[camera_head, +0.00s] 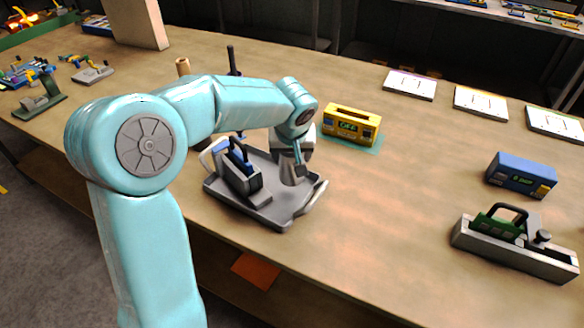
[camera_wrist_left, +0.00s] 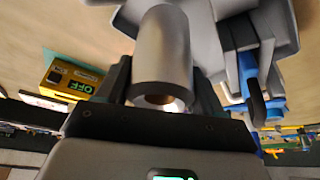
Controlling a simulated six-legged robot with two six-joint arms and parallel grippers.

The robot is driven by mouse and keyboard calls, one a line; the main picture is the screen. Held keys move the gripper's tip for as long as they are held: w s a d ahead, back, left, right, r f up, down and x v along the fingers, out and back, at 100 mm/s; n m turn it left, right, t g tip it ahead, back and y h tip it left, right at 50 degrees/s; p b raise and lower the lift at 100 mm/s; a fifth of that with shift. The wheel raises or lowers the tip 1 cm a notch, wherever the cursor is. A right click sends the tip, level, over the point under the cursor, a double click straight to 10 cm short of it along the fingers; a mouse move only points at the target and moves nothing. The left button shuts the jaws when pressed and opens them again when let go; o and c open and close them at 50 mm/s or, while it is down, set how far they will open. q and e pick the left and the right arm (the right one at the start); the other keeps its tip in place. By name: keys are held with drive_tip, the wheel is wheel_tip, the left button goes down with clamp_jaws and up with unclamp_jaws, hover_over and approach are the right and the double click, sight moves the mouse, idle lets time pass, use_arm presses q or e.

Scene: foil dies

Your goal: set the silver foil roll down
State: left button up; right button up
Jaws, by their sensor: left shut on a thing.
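The silver foil roll (camera_wrist_left: 163,58) is a plain grey cylinder with a hollow brown core, held between the fingers of my left gripper (camera_wrist_left: 158,85) in the left wrist view. In the head view my left gripper (camera_head: 297,158) points down over the right part of a grey tray (camera_head: 276,218). The lower part of the roll (camera_head: 289,174) shows below the fingers, roughly upright. I cannot tell whether its bottom touches the tray floor. My right gripper is in neither view.
A grey holder with a blue-handled tool (camera_head: 243,175) stands in the tray's left part. A yellow box (camera_head: 351,124) stands behind the tray. A blue box (camera_head: 521,175) and a grey trough (camera_head: 512,255) are at the right. The table between is clear.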

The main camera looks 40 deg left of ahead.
sight(292, 168)
use_arm(q)
drive_tip(key=shift+s+f, duration=0.1)
drive_tip(key=shift+f, duration=0.25)
wheel_tip(292, 168, down, 4)
drive_tip(key=shift+r, duration=0.15)
drive_tip(key=shift+d, duration=0.1)
drive_tip(key=shift+f+b, duration=0.25)
drive_tip(key=shift+b, duration=0.15)
drive_tip(key=o, duration=1.2)
drive_tip(key=shift+r, duration=0.1)
